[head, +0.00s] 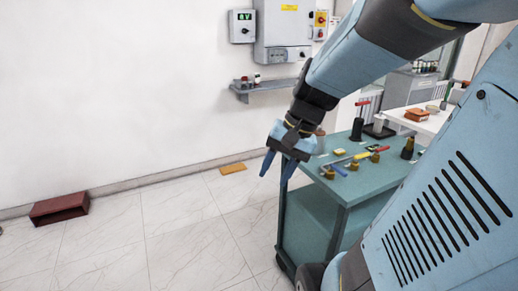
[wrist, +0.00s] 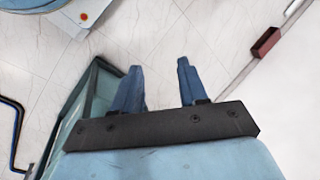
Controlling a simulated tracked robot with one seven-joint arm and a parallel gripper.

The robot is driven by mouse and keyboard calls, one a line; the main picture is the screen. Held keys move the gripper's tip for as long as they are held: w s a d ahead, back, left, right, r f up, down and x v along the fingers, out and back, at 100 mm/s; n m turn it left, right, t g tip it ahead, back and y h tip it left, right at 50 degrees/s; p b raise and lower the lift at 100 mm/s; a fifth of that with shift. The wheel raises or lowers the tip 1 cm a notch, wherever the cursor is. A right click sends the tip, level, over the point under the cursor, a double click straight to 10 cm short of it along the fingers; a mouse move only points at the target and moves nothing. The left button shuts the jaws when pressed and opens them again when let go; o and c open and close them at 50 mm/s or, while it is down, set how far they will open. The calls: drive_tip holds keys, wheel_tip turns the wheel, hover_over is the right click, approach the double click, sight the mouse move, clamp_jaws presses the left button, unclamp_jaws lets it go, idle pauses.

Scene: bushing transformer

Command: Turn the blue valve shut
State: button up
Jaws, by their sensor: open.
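A small blue piece (head: 340,170), which looks like the blue valve's handle, is on the near left part of the teal workbench top (head: 372,184). It is too small to tell how far it is turned. My gripper (head: 274,180) hangs in the air left of the workbench, pointing down, with its two blue fingers apart and empty. In the wrist view my gripper (wrist: 158,64) shows floor tiles between its fingers, and the blue valve is not visible there.
Yellow (head: 334,162) and red (head: 376,152) handles and brass fittings crowd the bench near the blue piece. A black post with a red top (head: 357,128) stands behind. A wall shelf (head: 270,87) is at the back.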

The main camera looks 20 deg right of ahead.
drive_tip(key=w+d+f+m+t+y, duration=0.1)
drive_tip(key=w+d+f+m+y, duration=0.35)
drive_tip(key=m, duration=0.25)
drive_tip(key=m+t+h, duration=0.7)
drive_tip(key=m+t, duration=0.8)
drive_tip(key=m, duration=0.7)
approach(337, 168)
drive_tip(key=w, duration=0.6)
drive_tip(key=w+a, duration=0.1)
drive_tip(key=w, duration=0.3)
drive_tip(key=shift+f, duration=0.3)
drive_tip(key=shift+d, duration=0.1)
clamp_jaws()
drive_tip(key=shift+h, duration=0.25)
